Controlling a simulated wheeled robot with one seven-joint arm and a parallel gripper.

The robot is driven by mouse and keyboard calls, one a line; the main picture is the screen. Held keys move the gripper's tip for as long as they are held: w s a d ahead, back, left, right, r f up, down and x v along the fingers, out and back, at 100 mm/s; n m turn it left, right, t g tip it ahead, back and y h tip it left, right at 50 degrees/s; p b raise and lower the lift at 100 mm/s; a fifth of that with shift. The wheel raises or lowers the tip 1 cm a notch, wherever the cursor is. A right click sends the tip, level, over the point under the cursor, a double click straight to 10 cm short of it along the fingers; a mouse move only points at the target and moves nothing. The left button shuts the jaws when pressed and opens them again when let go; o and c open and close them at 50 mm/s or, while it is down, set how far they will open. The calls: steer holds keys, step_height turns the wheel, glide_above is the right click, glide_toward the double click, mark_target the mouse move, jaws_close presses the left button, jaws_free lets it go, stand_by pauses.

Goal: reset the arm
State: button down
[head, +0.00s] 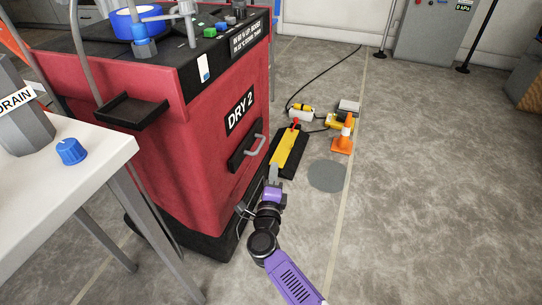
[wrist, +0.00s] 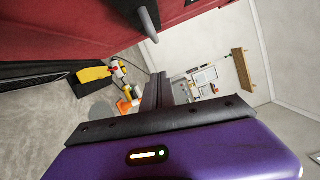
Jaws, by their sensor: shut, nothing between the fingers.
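My purple arm reaches up from the bottom of the head view. My gripper (head: 274,172) is at its end, close to the right side of the red cabinet marked DRY 2 (head: 200,150), below and right of its grey handle (head: 254,146). In the wrist view the gripper fingers (wrist: 158,90) are together and hold nothing. The red cabinet (wrist: 60,30) and the end of its handle (wrist: 148,24) show at the top of that view. I cannot tell whether the gripper touches the cabinet.
A yellow pedal on a black base (head: 287,152) lies on the floor beyond the gripper, near an orange cone (head: 343,140). A white table (head: 60,190) with a blue knob (head: 71,151) stands at the left. The floor on the right (head: 440,200) is clear.

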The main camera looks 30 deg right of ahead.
steer(key=shift+p+v, duration=0.6)
steer(key=shift+v, duration=1.75)
steer(key=shift+s+d, duration=0.1)
steer(key=a+r+n+t+y, duration=0.2)
steer(key=a+r+n+t, duration=0.2)
steer(key=r+n, duration=0.15)
steer(key=s+a+r+n+t+y, duration=0.2)
steer(key=s+r+n+y, duration=0.15)
steer(key=s+n, duration=0.25)
steer(key=s+a+r+n+g+y, duration=0.1)
steer(key=s+a+n+g+y, duration=0.15)
steer(key=s+n, duration=1.05)
steer(key=s+a+r+n+g+y, duration=0.1)
steer(key=s+r+n+g+y, duration=0.15)
steer(key=s, duration=2.05)
step_height(320, 180, up, 28)
steer(key=p, duration=3)
steer(key=shift+r+n+g+y, duration=0.2)
steer(key=shift+n+g+y, duration=0.1)
steer(key=shift+y, duration=0.15)
